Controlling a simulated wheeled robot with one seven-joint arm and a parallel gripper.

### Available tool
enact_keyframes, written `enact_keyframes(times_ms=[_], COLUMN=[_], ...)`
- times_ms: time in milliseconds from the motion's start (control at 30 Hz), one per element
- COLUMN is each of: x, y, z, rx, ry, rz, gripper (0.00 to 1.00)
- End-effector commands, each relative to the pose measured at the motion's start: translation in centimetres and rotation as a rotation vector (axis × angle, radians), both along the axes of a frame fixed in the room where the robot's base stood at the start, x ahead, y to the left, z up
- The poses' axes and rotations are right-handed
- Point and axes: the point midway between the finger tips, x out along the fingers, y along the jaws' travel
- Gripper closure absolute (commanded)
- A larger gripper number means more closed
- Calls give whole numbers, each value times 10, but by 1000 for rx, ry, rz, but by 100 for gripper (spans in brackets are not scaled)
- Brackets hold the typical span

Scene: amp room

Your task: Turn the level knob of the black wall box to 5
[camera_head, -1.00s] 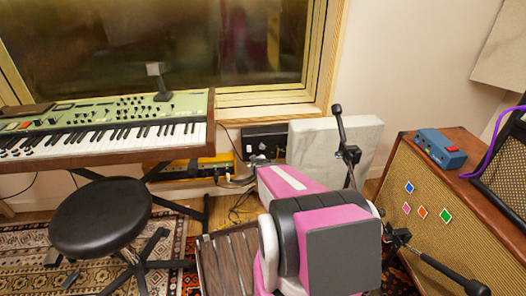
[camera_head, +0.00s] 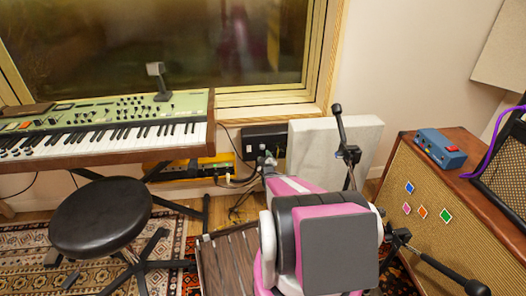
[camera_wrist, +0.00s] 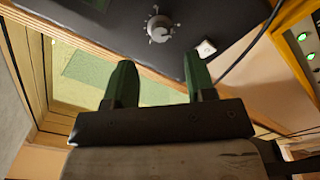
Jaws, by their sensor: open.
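The black wall box (camera_head: 254,132) is on the wall below the window's right corner in the head view. In the wrist view its dark face (camera_wrist: 100,22) fills the top, with a grey round knob (camera_wrist: 159,27) ringed by pale marks. The marks are too small to read. My gripper (camera_wrist: 157,68) has two green fingers spread apart, with nothing between them. The knob appears just beyond the fingertips, roughly centred between them, and apart from them. In the head view my gripper (camera_head: 266,161) is small, just below the box.
A small white square piece (camera_wrist: 206,48) is on the box near the knob. A yellow unit with green lights (camera_wrist: 302,45) is at the right, with a dark cable nearby. A pale panel (camera_head: 365,150) leans right of the box. A keyboard (camera_head: 100,135) and stool (camera_head: 100,215) stand left.

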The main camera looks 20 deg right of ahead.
Motion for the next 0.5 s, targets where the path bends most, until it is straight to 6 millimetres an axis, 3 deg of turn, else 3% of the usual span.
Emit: enact_keyframes(times_ms=[233, 500], x=[47, 66], y=[-9, -13], z=[-1, 0], rx=[1, 1], ry=[-2, 1], rz=[0, 0], gripper=[50, 50])
